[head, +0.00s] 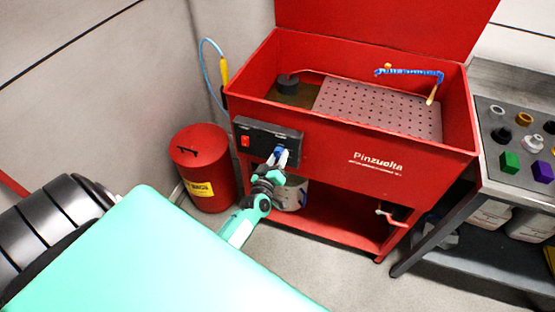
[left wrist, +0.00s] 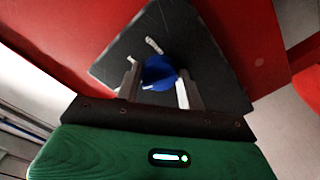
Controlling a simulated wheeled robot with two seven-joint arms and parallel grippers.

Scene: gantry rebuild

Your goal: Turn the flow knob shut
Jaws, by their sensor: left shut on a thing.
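The blue flow knob (head: 279,151) sits on a dark control panel (head: 259,140) on the front of the red parts washer. In the left wrist view the round blue knob (left wrist: 159,73) is between the two fingers of my left gripper (left wrist: 156,88), which is shut on it. In the head view my left gripper (head: 280,158) reaches the panel from below and partly hides the knob. A white mark shows on the panel beside the knob in the left wrist view. My right gripper is not in view.
A red switch (head: 245,141) is at the panel's left. A red bin (head: 203,167) stands left of the washer (head: 340,155). A steel table (head: 497,170) with coloured pieces stands to the right. A container stands on the washer's lower shelf, behind my arm.

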